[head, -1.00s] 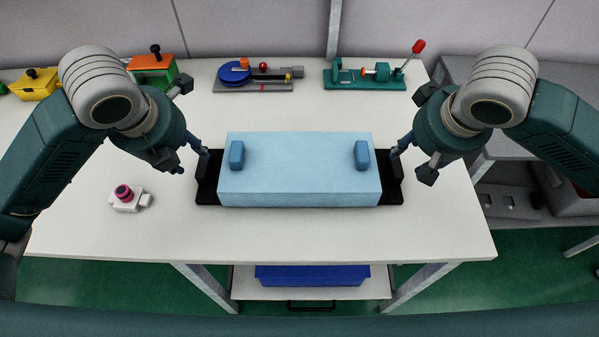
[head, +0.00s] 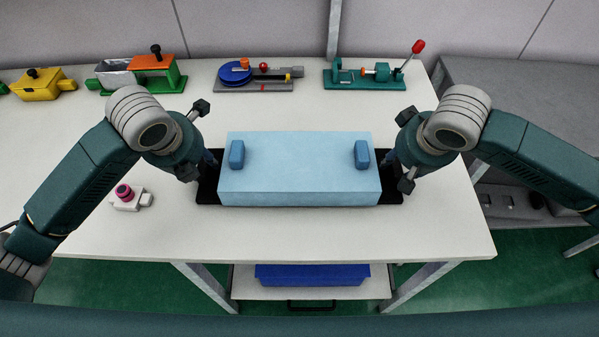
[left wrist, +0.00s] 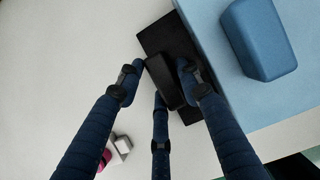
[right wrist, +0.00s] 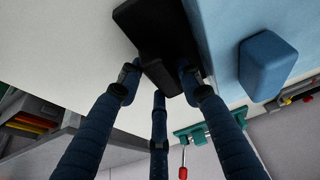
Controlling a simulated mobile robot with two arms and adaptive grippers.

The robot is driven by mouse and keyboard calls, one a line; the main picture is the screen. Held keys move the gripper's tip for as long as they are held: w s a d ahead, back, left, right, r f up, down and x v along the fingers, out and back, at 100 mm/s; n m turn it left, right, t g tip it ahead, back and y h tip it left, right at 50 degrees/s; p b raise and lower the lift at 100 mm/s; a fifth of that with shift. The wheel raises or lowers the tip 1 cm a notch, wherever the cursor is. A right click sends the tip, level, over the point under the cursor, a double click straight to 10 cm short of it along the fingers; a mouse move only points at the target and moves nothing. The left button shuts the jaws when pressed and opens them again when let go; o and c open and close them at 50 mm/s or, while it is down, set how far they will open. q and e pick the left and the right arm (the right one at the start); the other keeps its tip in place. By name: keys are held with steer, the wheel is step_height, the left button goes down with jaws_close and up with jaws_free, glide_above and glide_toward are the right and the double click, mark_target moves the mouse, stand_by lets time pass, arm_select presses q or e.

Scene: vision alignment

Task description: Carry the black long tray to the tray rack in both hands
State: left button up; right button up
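The black long tray (head: 208,190) lies on the white table under a large light blue block (head: 300,185). In the left wrist view, spread fingers stand around the black handle (left wrist: 163,82). In the right wrist view, spread fingers likewise flank the other black handle (right wrist: 152,45). Both grippers look open, with no clear grip on the handles. I cannot make out which thing is the tray rack.
Two small blue blocks (head: 237,154) (head: 362,154) sit on the large block. A white part with a pink knob (head: 125,194) lies left of the tray. Several coloured fixtures (head: 255,76) line the table's back. A grey unit (head: 500,100) stands right. The table's front is clear.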

arm_select(q)
jaws_close()
arm_select(e)
jaws_close()
arm_select(q)
steer(key=shift+w+r, duration=0.2)
steer(key=shift+r, duration=0.05)
arm_select(e)
steer(key=shift+w+r, duration=0.2)
steer(key=shift+r, duration=0.1)
